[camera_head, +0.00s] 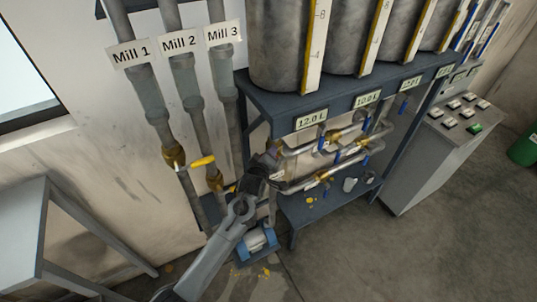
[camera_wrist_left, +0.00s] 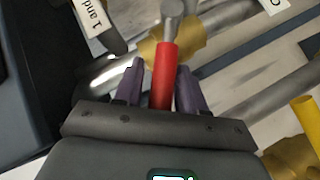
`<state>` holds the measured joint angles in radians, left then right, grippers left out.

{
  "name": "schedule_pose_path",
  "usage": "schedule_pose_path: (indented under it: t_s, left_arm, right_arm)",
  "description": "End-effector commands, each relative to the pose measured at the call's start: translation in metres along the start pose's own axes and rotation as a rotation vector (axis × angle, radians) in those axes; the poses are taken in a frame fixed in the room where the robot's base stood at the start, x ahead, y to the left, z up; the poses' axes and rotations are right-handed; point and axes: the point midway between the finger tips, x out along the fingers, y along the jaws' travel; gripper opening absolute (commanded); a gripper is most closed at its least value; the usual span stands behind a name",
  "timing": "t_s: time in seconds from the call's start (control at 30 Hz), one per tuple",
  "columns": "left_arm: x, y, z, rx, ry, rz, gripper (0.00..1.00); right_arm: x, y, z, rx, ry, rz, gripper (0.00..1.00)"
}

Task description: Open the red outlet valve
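The red valve handle (camera_wrist_left: 163,78) shows in the left wrist view, rising from between my fingers to a brass valve body (camera_wrist_left: 186,38) on a grey metal pipe. My left gripper (camera_wrist_left: 160,68) has its two purple fingers on either side of the red handle. A narrow gap shows on the handle's left; the right finger is very close to it. In the head view my left gripper (camera_head: 271,160) is at the pipes under the tank stand, and it hides the red handle there. My right gripper is in neither view.
A yellow handle (camera_head: 202,161) sits on the mill pipes at the left. Pipes with blue handles (camera_head: 322,138) run under the dark tank stand (camera_head: 290,101). A control cabinet (camera_head: 425,160) stands at the right. A yellow handle (camera_wrist_left: 305,118) is right of my gripper.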

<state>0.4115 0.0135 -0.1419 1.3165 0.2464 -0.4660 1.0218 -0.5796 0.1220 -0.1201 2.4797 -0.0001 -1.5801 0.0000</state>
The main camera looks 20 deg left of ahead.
Motion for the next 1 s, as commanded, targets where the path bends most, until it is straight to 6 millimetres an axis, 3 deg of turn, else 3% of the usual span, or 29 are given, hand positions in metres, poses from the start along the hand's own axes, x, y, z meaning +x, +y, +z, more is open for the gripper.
schedule_pose_path:
  t_s: [0.47,0.67,1.0]
  left_arm:
    - [-0.005,-0.001,0.001,-0.001,-0.001,-0.002,0.47]
    - [-0.026,-0.002,0.001,-0.002,-0.001,-0.001,0.47]
    - [-0.078,-0.001,0.001,-0.002,-0.001,-0.001,0.47]
  right_arm:
    - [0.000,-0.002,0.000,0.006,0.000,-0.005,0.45]
    - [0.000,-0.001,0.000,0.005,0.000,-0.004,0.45]
    - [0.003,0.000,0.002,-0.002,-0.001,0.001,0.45]
